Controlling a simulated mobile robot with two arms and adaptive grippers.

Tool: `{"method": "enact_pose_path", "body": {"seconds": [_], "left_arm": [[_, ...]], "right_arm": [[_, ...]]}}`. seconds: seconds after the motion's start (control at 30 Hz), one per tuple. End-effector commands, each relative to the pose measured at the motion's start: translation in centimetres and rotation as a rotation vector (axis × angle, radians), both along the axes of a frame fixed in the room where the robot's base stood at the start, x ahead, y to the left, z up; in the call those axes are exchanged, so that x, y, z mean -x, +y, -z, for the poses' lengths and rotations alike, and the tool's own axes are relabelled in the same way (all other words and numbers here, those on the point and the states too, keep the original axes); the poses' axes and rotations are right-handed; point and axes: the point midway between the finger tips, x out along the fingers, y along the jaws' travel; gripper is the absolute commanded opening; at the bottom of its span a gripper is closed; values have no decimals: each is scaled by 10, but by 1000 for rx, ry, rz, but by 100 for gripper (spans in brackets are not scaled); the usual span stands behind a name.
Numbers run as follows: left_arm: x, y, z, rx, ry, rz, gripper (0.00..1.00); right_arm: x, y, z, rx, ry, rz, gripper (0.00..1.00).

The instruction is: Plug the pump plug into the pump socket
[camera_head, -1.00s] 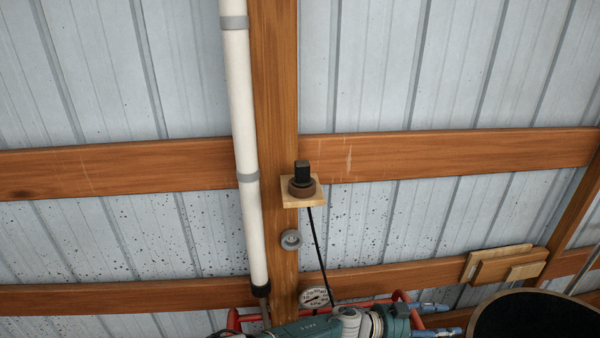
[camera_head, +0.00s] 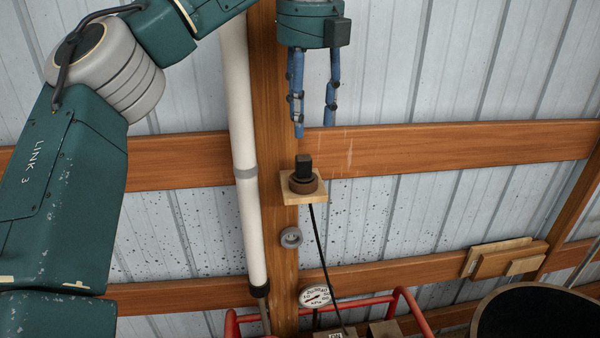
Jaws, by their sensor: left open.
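The pump plug (camera_head: 304,164) looks like a black block standing upright in a brown round base. It sits on a small wooden shelf (camera_head: 292,193) on the post, and a black cable (camera_head: 321,247) runs down from it. A grey round fitting (camera_head: 291,238) on the post below the shelf looks like the pump socket; its opening is hard to make out. My left gripper (camera_head: 315,128) points down, open and empty, above the plug and slightly to its right in the picture, apart from it. My right gripper is out of view.
A white pipe (camera_head: 244,130) runs down the post close to the left of the shelf. Below are a pressure gauge (camera_head: 315,296) and a red tubular frame (camera_head: 398,300). Wooden blocks (camera_head: 505,259) and a dark round-topped object (camera_head: 540,315) are at right. The wall right of the shelf is clear.

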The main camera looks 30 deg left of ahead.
Motion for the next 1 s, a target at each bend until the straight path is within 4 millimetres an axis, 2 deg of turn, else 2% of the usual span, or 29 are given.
{"method": "enact_pose_path", "body": {"seconds": [0.17,0.3,0.43,0.67,0.8,1.0], "left_arm": [[0,6,26,-9,4,-8,47],[-2,7,42,-10,2,-8,47],[-4,8,51,-7,2,-8,47],[-9,15,76,-7,4,-8,47],[-12,16,95,-7,1,-6,47],[-12,16,102,-6,-1,-7,47]], "right_arm": [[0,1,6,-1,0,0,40],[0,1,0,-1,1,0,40],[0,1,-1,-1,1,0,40],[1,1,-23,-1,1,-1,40],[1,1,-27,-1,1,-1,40],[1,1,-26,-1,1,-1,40]]}}
